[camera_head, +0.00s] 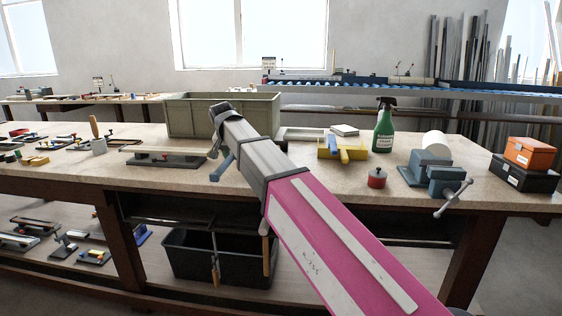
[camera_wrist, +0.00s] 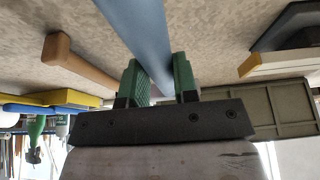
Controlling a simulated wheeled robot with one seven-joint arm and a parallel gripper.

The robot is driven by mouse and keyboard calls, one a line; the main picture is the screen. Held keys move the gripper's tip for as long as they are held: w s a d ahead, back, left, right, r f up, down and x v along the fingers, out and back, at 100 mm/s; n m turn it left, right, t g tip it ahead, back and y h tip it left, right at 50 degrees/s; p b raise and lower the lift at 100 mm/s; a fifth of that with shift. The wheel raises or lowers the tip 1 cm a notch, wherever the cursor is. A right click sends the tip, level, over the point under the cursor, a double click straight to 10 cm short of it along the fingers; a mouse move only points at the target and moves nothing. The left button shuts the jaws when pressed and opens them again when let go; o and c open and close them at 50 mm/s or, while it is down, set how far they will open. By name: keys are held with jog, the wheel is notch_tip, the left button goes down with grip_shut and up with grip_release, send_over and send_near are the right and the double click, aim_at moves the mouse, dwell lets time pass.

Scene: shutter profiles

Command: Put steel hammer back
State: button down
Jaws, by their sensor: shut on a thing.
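My gripper (camera_wrist: 160,72) has its two green fingers closed on a long blue-grey bar (camera_wrist: 140,25), which looks like the handle of the steel hammer. The bar runs away from the fingers to the top edge of the wrist view, and no hammer head shows there. In the head view my gripper (camera_head: 215,148) is over the workbench (camera_head: 300,182), in front of the grey-green bin. A short blue-grey piece (camera_head: 222,167) shows below it, close to the bench top. My pink and grey arm hides much of the bench behind it.
The grey-green bin (camera_head: 190,117) stands behind. A wooden handle (camera_wrist: 85,67) lies near the fingers in the wrist view. Left is a long dark tool (camera_head: 165,157); right are a yellow object (camera_head: 328,150), a green spray bottle (camera_head: 384,132) and a vise (camera_head: 432,172). A black crate (camera_head: 195,262) sits below.

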jog(key=w+d+r, duration=0.3)
jog(key=w+d, duration=0.1)
jog(key=d, duration=0.5)
jog(key=w+d+r, duration=0.3)
jog(key=w+d, duration=0.1)
jog(key=d, duration=0.5)
send_over(303, 159)
jog(key=s, duration=0.1)
jog(key=f, duration=0.7)
jog(key=shift+s+f, duration=0.1)
jog(key=shift+s, duration=0.1)
jog(key=shift+f, duration=2.05)
jog(key=shift+f, duration=0.1)
jog(key=c, duration=0.9)
grip_release()
jog(key=v, duration=1.2)
jog(key=shift+s, duration=0.1)
